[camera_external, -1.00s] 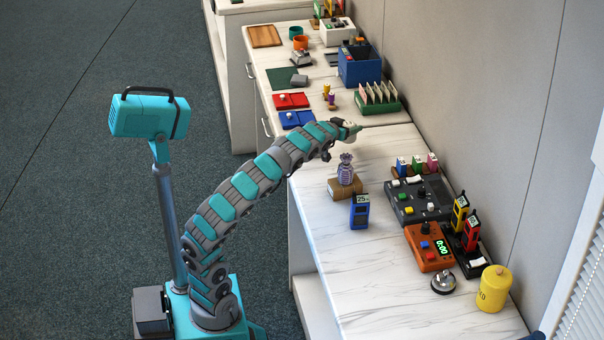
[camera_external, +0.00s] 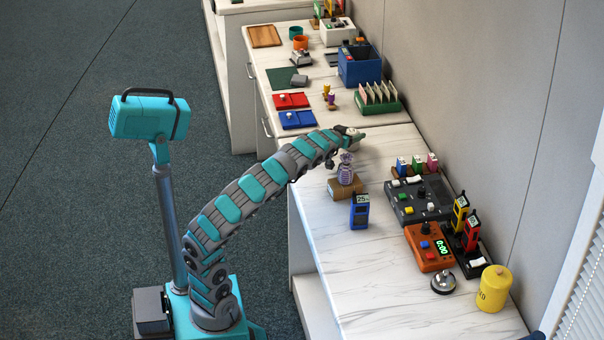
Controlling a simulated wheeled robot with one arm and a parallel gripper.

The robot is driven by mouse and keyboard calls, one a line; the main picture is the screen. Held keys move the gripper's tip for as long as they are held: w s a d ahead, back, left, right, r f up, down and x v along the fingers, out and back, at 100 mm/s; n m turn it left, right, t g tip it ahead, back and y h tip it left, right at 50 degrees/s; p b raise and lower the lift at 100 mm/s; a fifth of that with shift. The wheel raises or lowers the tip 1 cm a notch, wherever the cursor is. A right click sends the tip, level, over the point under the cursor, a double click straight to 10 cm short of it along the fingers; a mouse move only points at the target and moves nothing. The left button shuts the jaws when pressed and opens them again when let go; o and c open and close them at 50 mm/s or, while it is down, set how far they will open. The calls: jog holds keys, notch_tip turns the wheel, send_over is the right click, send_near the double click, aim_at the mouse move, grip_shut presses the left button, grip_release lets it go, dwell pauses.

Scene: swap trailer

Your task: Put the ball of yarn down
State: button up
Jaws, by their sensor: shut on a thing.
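My gripper (camera_external: 350,133) is at the end of the outstretched arm, over the back part of the near marble counter. It is shut on a small pale rounded thing, the ball of yarn (camera_external: 353,143), which is partly hidden by the fingers. Whether the ball touches the counter top (camera_external: 385,150) cannot be told from this view.
A purple-grey figure on a brown block (camera_external: 346,188) stands just below the gripper in the picture. A blue device (camera_external: 360,212), a dark control panel (camera_external: 418,204) and an orange box (camera_external: 428,247) stand nearer. Blue (camera_external: 297,120) and red (camera_external: 292,101) trays lie beyond. Counter right of the gripper is clear.

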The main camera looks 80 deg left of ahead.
jog(key=o, duration=1.3)
jog(key=shift+f, duration=0.1)
jog(key=shift+o, duration=0.2)
jog(key=shift+r, duration=0.25)
jog(key=v, duration=1.2)
jog(key=shift+f, duration=0.15)
